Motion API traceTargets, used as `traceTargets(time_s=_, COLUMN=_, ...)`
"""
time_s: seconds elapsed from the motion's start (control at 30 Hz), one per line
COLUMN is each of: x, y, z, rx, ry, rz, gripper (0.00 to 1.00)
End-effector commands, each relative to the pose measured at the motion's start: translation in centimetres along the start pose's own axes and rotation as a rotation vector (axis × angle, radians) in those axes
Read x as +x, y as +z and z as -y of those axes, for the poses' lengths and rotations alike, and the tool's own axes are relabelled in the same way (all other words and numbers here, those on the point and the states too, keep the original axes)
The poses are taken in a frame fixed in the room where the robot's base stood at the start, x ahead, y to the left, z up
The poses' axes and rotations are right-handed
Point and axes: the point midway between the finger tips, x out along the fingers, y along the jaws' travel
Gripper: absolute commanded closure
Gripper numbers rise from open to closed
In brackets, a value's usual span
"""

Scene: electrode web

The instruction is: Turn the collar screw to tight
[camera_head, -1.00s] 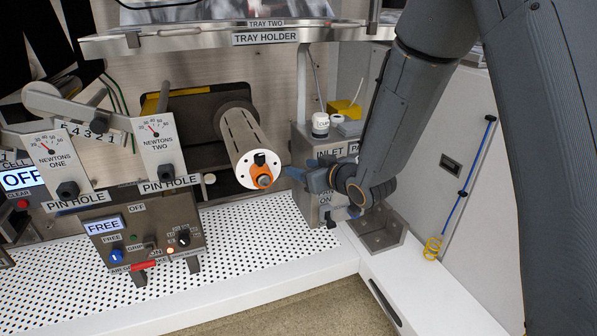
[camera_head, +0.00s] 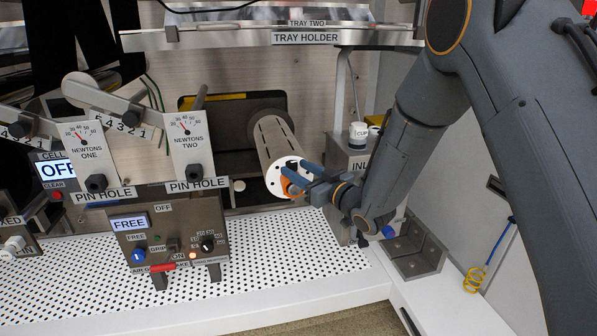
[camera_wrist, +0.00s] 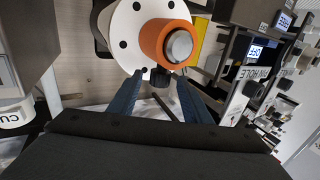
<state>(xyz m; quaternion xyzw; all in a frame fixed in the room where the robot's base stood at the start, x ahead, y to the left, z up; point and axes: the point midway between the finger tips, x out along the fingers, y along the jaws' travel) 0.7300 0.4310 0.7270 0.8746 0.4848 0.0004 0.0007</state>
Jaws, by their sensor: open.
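A grey slotted cylinder (camera_head: 277,145) sticks out from the wall panel, with a white drilled end disc (camera_head: 273,181). An orange collar (camera_head: 290,188) sits on a shaft in front of the disc; it shows large in the wrist view (camera_wrist: 164,40) around a silver shaft end. The black collar screw (camera_wrist: 160,77) juts from the collar's side; in the head view my gripper hides it. My gripper (camera_head: 294,170) is open at the collar. In the wrist view its blue fingers (camera_wrist: 160,90) lie on either side of the screw with gaps; contact cannot be told.
A control box (camera_head: 170,240) with a lit FREE display and knobs stands left on the perforated white deck (camera_head: 290,240). Two Newtons gauges stand above it. The tray holder (camera_head: 305,38) hangs overhead. A white cup (camera_head: 358,135) and a steel bracket (camera_head: 420,248) are right.

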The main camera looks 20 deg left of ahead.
Motion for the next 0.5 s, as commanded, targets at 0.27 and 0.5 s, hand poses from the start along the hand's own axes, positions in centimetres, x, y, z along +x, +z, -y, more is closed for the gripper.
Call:
traceTargets(time_s=0.27, x=0.56, y=0.00, z=0.00, rx=0.000, ry=0.001, rz=0.000, gripper=0.56)
traceTargets(time_s=0.5, x=0.54, y=0.00, z=0.01, rx=0.000, ry=0.000, rz=0.000, gripper=0.83)
